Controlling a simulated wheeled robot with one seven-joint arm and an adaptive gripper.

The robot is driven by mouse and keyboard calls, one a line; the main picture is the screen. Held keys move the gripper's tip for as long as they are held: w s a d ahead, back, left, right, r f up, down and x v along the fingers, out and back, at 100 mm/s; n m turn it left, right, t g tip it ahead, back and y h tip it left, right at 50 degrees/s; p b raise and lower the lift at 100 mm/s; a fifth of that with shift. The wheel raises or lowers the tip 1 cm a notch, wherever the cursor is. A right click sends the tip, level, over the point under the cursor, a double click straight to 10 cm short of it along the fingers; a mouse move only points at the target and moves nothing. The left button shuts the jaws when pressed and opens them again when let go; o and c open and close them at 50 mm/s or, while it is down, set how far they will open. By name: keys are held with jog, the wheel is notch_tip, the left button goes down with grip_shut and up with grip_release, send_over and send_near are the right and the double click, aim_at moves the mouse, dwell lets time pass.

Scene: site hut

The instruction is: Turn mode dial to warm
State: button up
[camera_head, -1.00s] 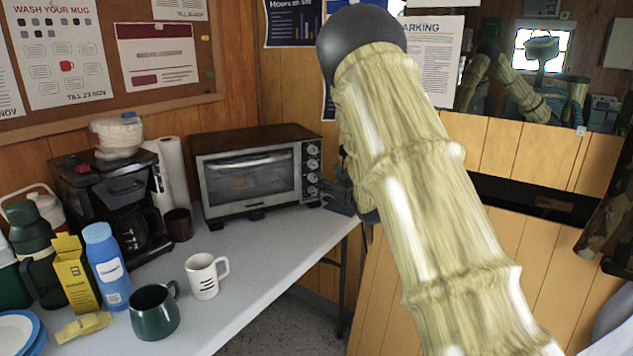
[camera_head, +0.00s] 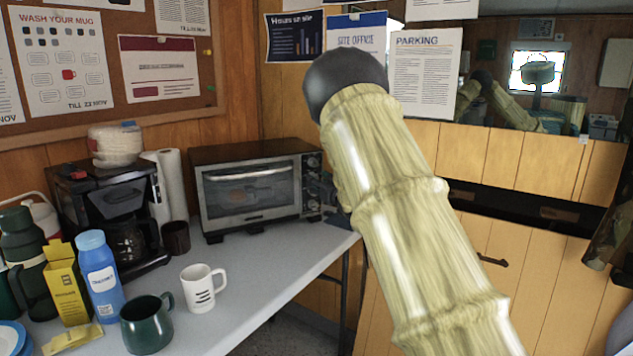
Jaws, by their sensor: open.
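The toaster oven (camera_head: 250,190) stands at the back of the table, with a silver front, a dark glass door and a bar handle. My gripper (camera_head: 326,192) is dark and open, just right of the lower dials. My sleeved arm hides part of it, and I cannot tell whether it touches a dial.
A white mug (camera_head: 201,290), a green mug (camera_head: 146,328), a blue bottle (camera_head: 100,275) and a yellow box (camera_head: 67,285) stand on the front left of the table (camera_head: 262,268). A coffee maker (camera_head: 105,210), paper towels (camera_head: 172,185) and a brown cup (camera_head: 176,237) are left of the oven.

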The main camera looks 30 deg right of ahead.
jog(key=shift+w+d, duration=0.15)
jog(key=shift+w, duration=1.25)
jog(key=c, duration=1)
jog(key=shift+c, duration=0.2)
